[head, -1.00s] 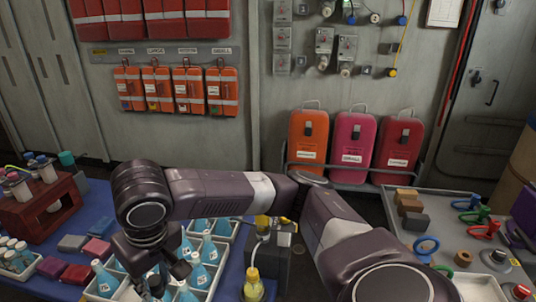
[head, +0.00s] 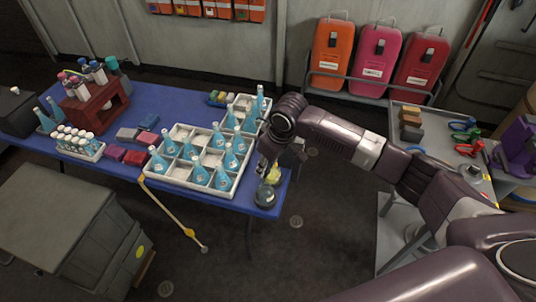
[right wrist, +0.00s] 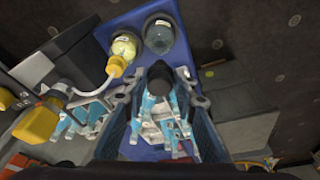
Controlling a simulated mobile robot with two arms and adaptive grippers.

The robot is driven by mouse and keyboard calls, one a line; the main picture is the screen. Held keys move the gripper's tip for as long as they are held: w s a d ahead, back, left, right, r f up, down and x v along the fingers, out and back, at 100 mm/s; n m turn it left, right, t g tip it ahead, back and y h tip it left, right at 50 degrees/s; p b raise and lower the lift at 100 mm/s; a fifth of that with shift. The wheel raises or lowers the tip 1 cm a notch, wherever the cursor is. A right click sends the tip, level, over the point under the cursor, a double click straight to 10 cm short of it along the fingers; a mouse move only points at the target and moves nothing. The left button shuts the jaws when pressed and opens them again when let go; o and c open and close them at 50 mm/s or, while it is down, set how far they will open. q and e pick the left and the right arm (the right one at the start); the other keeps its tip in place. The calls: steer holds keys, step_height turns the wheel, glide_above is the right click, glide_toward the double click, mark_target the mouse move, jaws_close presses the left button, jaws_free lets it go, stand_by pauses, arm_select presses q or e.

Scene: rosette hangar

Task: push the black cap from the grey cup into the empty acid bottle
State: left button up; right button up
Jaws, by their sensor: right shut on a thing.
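My right gripper (head: 262,166) points down over the right end of the blue table. In the right wrist view, its fingers (right wrist: 165,85) are shut on the black cap (right wrist: 160,76), held above the table. A dark grey round vessel (head: 265,195) stands at the table's right front corner; it also shows in the right wrist view (right wrist: 159,34), apart from the cap. I cannot tell whether it is the grey cup or the empty acid bottle. A bottle with yellow contents (right wrist: 124,47) stands beside it. My left gripper is not in view.
White trays of blue bottles (head: 194,155) stand just left of the gripper. A red rack (head: 95,101) and a white vial rack (head: 80,143) stand farther left. A grey trolley (head: 440,125) is at right.

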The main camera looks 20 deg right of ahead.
steer(key=shift+w+d+f, duration=0.1)
steer(key=shift+f, duration=0.25)
steer(key=shift+f+n, duration=0.2)
steer(key=shift+n, duration=0.1)
steer(key=shift+f+b, duration=0.15)
steer(key=shift+b, duration=0.2)
step_height(320, 180, down, 3)
steer(key=b, duration=0.3)
steer(key=shift+f+b, duration=0.1)
steer(key=shift+b, duration=0.5)
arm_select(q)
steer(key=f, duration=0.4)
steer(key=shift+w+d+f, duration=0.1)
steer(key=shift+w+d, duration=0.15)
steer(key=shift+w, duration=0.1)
arm_select(e)
steer(key=shift+f+p, duration=0.2)
steer(key=shift+p, duration=0.2)
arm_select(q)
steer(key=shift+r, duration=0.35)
